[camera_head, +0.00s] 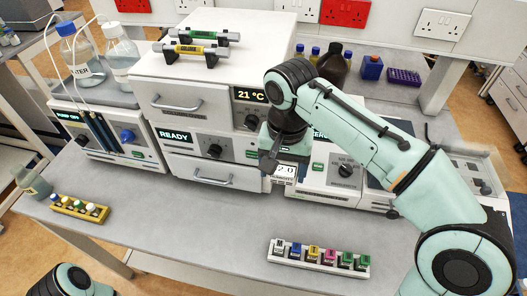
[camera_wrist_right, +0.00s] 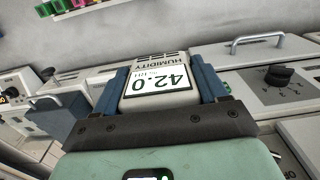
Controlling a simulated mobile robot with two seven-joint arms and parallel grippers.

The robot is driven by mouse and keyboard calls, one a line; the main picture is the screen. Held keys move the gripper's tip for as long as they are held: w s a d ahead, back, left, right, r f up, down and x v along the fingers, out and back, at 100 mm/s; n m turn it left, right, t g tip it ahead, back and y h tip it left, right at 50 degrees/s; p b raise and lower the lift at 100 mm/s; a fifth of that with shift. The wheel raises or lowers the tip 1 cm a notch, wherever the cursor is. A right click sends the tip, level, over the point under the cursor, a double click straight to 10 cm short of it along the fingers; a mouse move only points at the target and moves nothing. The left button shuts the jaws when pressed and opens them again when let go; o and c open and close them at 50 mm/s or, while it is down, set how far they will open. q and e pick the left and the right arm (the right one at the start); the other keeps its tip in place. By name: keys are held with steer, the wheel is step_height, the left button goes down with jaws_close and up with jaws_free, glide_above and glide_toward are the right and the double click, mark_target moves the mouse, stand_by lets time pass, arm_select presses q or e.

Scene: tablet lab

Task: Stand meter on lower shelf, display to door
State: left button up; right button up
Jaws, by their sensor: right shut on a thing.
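My right gripper (camera_head: 272,163) is in front of the stacked white units, right of their middle. The wrist view shows its two blue fingers (camera_wrist_right: 165,90) shut on the sides of the white humidity meter (camera_wrist_right: 155,62). The meter's display reads 42.0 and appears upside down in that view. In the head view the meter (camera_head: 284,173) is partly hidden below the gripper, with its display showing. The upper unit's front (camera_head: 195,100) reads 21 °C, and the lower one reads READY; both fronts look closed. No shelf is clearly visible. My left gripper is out of view.
A rack of coloured vials (camera_head: 318,256) lies at the front of the bench, and a yellow rack (camera_head: 80,208) lies at left. Two lying tubes (camera_head: 197,43) are on the upper unit. Bottles (camera_head: 80,52) stand at left. The bench front centre (camera_head: 180,225) is clear.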

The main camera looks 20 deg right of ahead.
steer(key=shift+w+d, duration=0.15)
steer(key=shift+w, duration=0.05)
step_height(320, 180, down, 15)
steer(key=b, duration=0.3)
steer(key=shift+s+r, duration=0.1)
steer(key=shift+s, duration=0.05)
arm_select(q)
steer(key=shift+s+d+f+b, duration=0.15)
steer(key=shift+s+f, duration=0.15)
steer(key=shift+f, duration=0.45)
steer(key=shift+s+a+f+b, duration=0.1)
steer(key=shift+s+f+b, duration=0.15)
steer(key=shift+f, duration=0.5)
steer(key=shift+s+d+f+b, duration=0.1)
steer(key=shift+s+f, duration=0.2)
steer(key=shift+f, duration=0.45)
arm_select(e)
steer(key=shift+f, duration=2.55)
steer(key=shift+f, duration=0.15)
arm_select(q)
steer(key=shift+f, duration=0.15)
arm_select(e)
steer(key=o, duration=1.1)
steer(key=shift+c, duration=0.2)
